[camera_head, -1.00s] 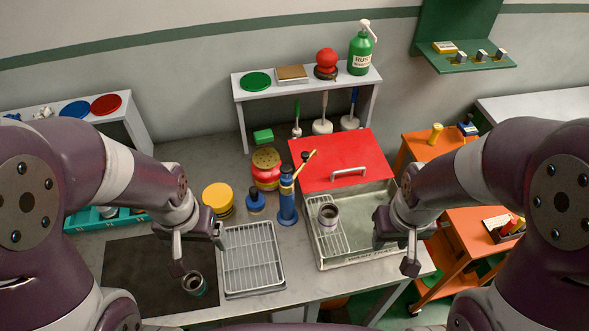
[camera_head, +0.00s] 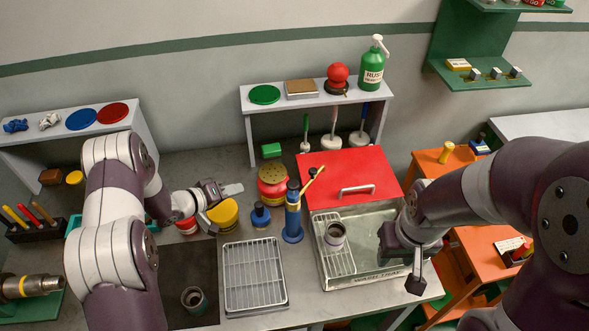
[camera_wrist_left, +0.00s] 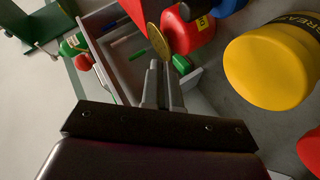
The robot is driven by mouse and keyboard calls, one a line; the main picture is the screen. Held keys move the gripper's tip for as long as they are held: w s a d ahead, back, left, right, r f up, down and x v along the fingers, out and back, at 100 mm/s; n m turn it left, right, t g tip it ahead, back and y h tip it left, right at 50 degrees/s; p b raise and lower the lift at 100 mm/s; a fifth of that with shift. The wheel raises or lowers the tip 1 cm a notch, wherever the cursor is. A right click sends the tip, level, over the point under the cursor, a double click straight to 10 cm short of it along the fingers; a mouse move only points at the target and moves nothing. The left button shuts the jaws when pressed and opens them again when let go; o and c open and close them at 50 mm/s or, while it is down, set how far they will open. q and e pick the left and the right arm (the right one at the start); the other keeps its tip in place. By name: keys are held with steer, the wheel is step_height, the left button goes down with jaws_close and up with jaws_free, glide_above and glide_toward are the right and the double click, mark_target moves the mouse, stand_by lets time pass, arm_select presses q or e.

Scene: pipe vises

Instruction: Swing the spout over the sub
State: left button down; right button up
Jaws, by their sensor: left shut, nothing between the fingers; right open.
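A blue pump (camera_head: 292,212) stands left of the wash tank, with a thin brass spout (camera_head: 313,184) at its top angled up and right. A grey ring-shaped sub (camera_head: 334,236) stands upright on the wire rack in the tank, below and right of the spout. Another sub (camera_head: 194,299) stands on the dark mat. My left gripper (camera_head: 236,188) is shut and empty above the yellow tub, left of the pump and apart from it. Its closed fingers (camera_wrist_left: 161,85) show in the left wrist view. My right gripper (camera_head: 415,283) is open and empty by the tank's right front corner.
The yellow tub (camera_head: 223,216), a red tub with a perforated lid (camera_head: 272,186) and a small blue bottle (camera_head: 261,215) crowd the pump's left. A wire drain tray (camera_head: 254,277) lies in front. The tank's red lid (camera_head: 350,180) is behind the sub.

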mark_target(307, 185)
arm_select(q)
steer(key=s+d+r+n+h, duration=0.1)
steer(key=d+r+h, duration=0.3)
steer(key=r, duration=0.3)
steer(key=shift+s+d+r+n+g+h, duration=0.15)
steer(key=shift+s+d+n+g+h, duration=0.2)
steer(key=shift+h, duration=0.45)
arm_select(e)
steer(key=shift+d, duration=0.15)
arm_select(q)
steer(key=shift+w+a, duration=0.15)
steer(key=s+d+p+x, duration=0.1)
steer(key=p+x, duration=0.5)
steer(key=x, duration=0.7)
steer(key=shift+s+d+f+p, duration=0.2)
steer(key=shift+s+p, duration=0.15)
steer(key=shift+s, duration=0.45)
arm_select(e)
step_height(307, 185, up, 7)
steer(key=shift+f, duration=0.15)
